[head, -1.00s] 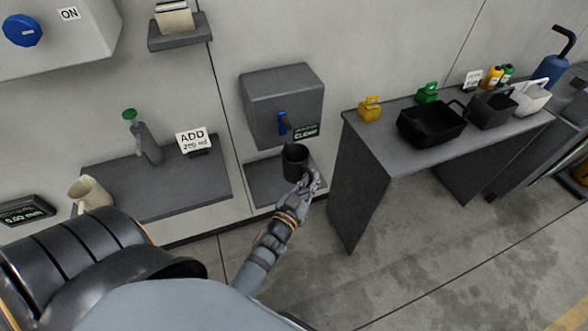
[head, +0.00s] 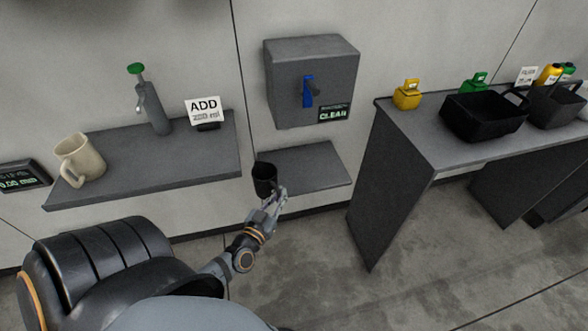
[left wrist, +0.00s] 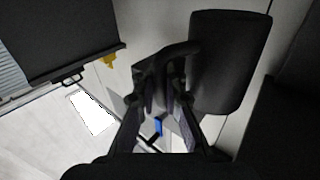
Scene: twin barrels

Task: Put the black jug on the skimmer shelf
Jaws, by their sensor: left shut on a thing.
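The black jug (head: 265,180) is at the left end of the small grey shelf (head: 318,168) under a grey wall box. My left gripper (head: 274,197) is shut on the jug's handle, on its near right side. In the left wrist view, the jug (left wrist: 230,62) fills the upper right, and the left gripper's fingers (left wrist: 160,98) close around its handle. The jug looks nearly upright in the head view; I cannot tell whether it touches the shelf edge. No label in view names the skimmer shelf. My right gripper is not in view.
A longer shelf (head: 120,185) at left carries a cream mug (head: 80,160), a green-topped bottle (head: 153,108) and an ADD sign (head: 204,109). The grey box (head: 290,55) has a blue lever (head: 307,91). A dark table (head: 425,150) stands right, holding a black basket (head: 484,117).

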